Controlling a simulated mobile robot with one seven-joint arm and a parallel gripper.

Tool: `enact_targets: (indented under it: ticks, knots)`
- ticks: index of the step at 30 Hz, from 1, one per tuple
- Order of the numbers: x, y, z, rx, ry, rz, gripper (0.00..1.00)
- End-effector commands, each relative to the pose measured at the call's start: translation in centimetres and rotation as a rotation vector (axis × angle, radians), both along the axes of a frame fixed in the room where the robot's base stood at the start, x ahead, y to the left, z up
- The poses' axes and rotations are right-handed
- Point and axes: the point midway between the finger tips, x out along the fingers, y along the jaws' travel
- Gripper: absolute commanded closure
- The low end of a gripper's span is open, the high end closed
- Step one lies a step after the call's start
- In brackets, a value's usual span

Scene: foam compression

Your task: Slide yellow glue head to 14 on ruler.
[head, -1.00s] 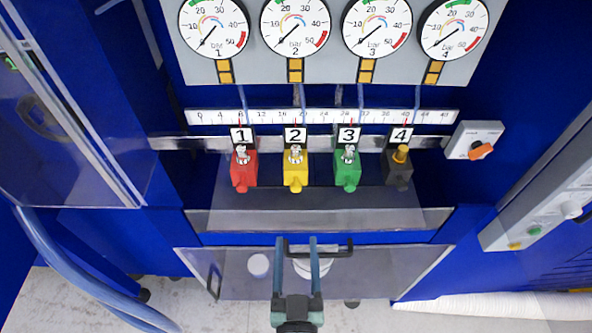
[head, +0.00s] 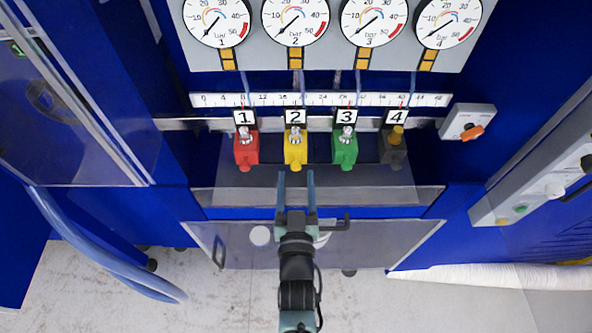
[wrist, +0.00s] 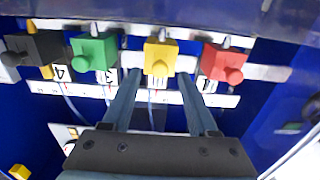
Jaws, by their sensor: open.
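The yellow glue head (head: 295,152), labelled 2, sits on the metal rail between the red head (head: 246,152) and the green head (head: 345,150). The white ruler (head: 320,99) runs along the wall just above the heads. My gripper (head: 296,178) is open and empty, its two fingers pointing at the yellow head from the front, just short of it. In the wrist view the yellow head (wrist: 160,56) shows between and beyond my fingertips, apart from both. The ruler (wrist: 140,93) is partly hidden by my fingers there.
A dark head (head: 393,150) labelled 4 is at the right of the rail. A grey box with an orange knob (head: 472,131) is farther right. Several pressure gauges (head: 295,20) hang above. A clear shelf (head: 400,195) lies below the heads.

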Motion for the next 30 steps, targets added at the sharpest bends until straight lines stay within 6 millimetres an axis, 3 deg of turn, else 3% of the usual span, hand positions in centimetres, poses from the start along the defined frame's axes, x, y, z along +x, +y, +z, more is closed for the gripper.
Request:
enact_targets:
  ticks: [6, 16, 25, 30]
  knots:
    - [1.6, 0.0, 0.1, 0.000, 0.000, 0.000, 0.41]
    - [1.8, 0.0, 0.0, 0.000, 0.001, 0.000, 0.42]
    - [1.7, 0.0, 0.0, 0.000, 0.001, 0.000, 0.96]
    - [1.7, 0.0, 0.0, 0.000, 0.001, 0.000, 1.00]
